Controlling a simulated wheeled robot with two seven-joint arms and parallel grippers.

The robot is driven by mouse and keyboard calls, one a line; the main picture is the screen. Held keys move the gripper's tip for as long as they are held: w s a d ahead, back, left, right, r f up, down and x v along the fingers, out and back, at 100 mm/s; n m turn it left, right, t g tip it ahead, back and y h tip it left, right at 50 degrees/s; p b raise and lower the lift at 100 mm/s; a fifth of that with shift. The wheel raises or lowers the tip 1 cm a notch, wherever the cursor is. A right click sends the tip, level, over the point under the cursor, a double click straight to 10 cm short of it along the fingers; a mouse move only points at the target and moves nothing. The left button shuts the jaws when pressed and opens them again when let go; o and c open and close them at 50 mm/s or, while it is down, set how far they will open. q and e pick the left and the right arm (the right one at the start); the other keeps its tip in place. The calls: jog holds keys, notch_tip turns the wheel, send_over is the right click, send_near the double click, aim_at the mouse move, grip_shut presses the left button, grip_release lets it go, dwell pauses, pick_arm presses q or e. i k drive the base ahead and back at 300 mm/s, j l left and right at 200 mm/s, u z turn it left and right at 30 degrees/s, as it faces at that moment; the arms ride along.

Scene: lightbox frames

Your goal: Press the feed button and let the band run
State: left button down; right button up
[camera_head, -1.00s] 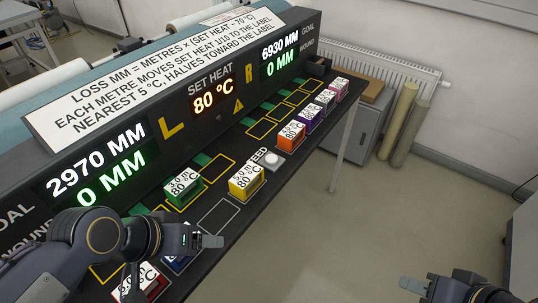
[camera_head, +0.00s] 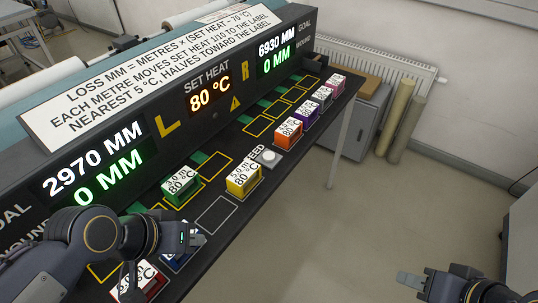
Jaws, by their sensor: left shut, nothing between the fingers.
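The feed button (camera_head: 268,156) is a pale round button on a small plate labelled FEED, near the front edge of the dark bench. Nothing touches it. My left gripper (camera_head: 198,240) is shut and empty at the lower left, above the bench's front part and in front of a blue block (camera_head: 176,262), left of and nearer than the button. My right gripper (camera_head: 404,279) is at the lower right, over the floor and away from the bench; its finger gap cannot be made out. The display panel reads 2970 MM goal (camera_head: 94,159) and 0 MM wound on the left, 6930 MM and 0 MM on the right, set heat 80 °C.
A yellow block (camera_head: 243,179) stands just left of the button, and an orange block (camera_head: 288,134) just right. A green block (camera_head: 181,186), a red block (camera_head: 150,284) and several others line the bench (camera_head: 232,228). Outlined yellow slots lie behind. Open floor lies right.

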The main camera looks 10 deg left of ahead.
aim_at(268, 156)
jog(key=i+l+u, duration=0.65)
jog(key=l+u, duration=0.2)
jog(key=l, duration=0.2)
jog(key=i+l+u, duration=0.25)
jog(key=l, duration=0.15)
jog(key=k, duration=0.1)
